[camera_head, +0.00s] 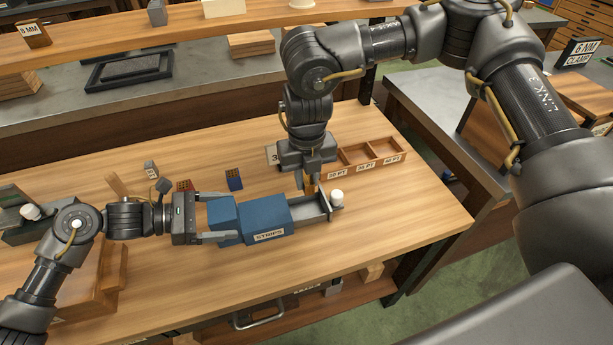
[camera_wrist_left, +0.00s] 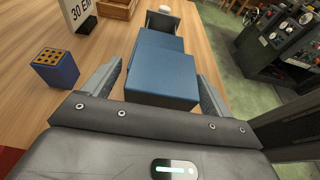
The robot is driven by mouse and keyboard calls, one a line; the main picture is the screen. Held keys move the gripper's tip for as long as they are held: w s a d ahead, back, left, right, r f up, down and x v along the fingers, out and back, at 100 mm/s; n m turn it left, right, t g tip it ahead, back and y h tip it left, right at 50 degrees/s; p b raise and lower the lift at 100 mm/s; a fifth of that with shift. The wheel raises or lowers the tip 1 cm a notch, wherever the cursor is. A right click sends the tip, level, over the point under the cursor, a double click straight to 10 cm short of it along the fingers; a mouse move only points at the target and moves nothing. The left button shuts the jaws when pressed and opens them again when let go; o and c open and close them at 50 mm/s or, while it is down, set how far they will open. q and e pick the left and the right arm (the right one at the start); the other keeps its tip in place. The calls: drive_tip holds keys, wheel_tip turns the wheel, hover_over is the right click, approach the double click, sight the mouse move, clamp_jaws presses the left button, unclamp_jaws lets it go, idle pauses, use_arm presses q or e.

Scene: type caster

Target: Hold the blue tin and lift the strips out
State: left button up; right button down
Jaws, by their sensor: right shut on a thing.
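The blue tin (camera_head: 265,217), labelled STRIPS, lies on the bench with a grey inner tray (camera_head: 311,207) sticking out of its right end. A white knob (camera_head: 337,197) is at the tray's far end. My left gripper (camera_head: 228,218) has its fingers on either side of the tin's left end, which also shows in the left wrist view (camera_wrist_left: 162,75). It is open around the tin; contact is unclear. My right gripper (camera_head: 309,188) points down over the tray, shut on brass-coloured strips (camera_head: 310,189), which its fingers largely hide.
A wooden tray (camera_head: 372,154) with labelled compartments stands behind the tin at right. A small blue block (camera_head: 234,180) stands behind the tin and shows in the left wrist view (camera_wrist_left: 55,68). Wooden blocks (camera_head: 97,270) lie at the left front. The bench right of the tin is clear.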

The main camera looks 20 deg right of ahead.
use_arm(q)
drive_tip(key=shift+r, duration=0.1)
drive_tip(key=v, duration=1.2)
use_arm(e)
drive_tip(key=shift+r, duration=0.1)
